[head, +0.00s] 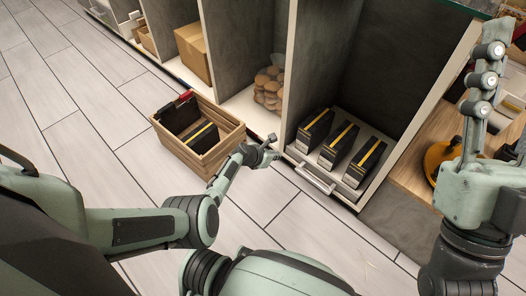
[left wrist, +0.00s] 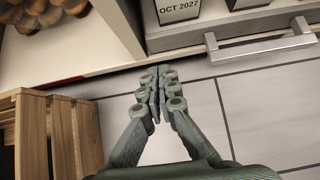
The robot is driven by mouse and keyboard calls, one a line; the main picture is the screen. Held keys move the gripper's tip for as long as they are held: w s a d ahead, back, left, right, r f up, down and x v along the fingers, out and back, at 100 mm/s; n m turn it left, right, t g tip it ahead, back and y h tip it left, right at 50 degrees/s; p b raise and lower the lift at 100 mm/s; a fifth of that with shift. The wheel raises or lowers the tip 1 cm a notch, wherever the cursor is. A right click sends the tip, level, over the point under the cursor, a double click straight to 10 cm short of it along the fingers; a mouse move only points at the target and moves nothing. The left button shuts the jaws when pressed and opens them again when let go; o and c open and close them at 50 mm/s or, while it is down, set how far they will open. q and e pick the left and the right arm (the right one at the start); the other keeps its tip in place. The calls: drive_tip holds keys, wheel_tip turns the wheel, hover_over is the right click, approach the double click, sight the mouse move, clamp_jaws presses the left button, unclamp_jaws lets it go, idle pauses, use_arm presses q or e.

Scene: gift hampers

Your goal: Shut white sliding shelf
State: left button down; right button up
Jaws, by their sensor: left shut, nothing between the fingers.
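The white sliding shelf (head: 350,191) is at the bottom of the dark-lined compartment in the head view and carries three black boxes with yellow stripes (head: 338,145). Its metal bar handle (head: 315,180) is on the front edge. The handle also shows in the left wrist view (left wrist: 262,47), right of my fingers and apart from them. My left gripper (head: 272,146) is shut and empty, low in front of the cabinet, left of the handle. Its closed fingertips show in the left wrist view (left wrist: 158,76). My right gripper (head: 484,80) is raised at the right, away from the shelf; its jaw opening is unclear.
A wooden crate (head: 213,144) with black boxes stands on the floor left of my left gripper, close by. The neighbouring compartment holds round brown items in a bag (head: 269,88). A cardboard box (head: 193,52) sits further left. Tiled floor (head: 290,225) lies clear before the shelf.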

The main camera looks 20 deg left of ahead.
drive_tip(key=w+a+f+g+h+p, duration=0.1)
drive_tip(key=w+f+g+h+p, duration=0.15)
drive_tip(key=f+g, duration=0.3)
drive_tip(key=w+f+g+h+p, duration=0.1)
drive_tip(key=w+f+g+p, duration=0.1)
drive_tip(key=w+f+g, duration=0.3)
use_arm(q)
drive_tip(key=p+v, duration=0.3)
drive_tip(key=v, duration=0.4)
drive_tip(key=shift+s+a+r, duration=0.15)
drive_tip(key=shift+s, duration=0.15)
use_arm(e)
drive_tip(key=s+d+f+g+h, duration=0.2)
drive_tip(key=d+f+g, duration=0.1)
drive_tip(key=f, duration=0.4)
drive_tip(key=s+d+f+g+h, duration=0.2)
drive_tip(key=d+f, duration=0.3)
drive_tip(key=f, duration=0.3)
drive_tip(key=shift+s+d+f+g, duration=0.2)
drive_tip(key=shift+s+d+g, duration=0.15)
drive_tip(key=shift+s+g, duration=0.3)
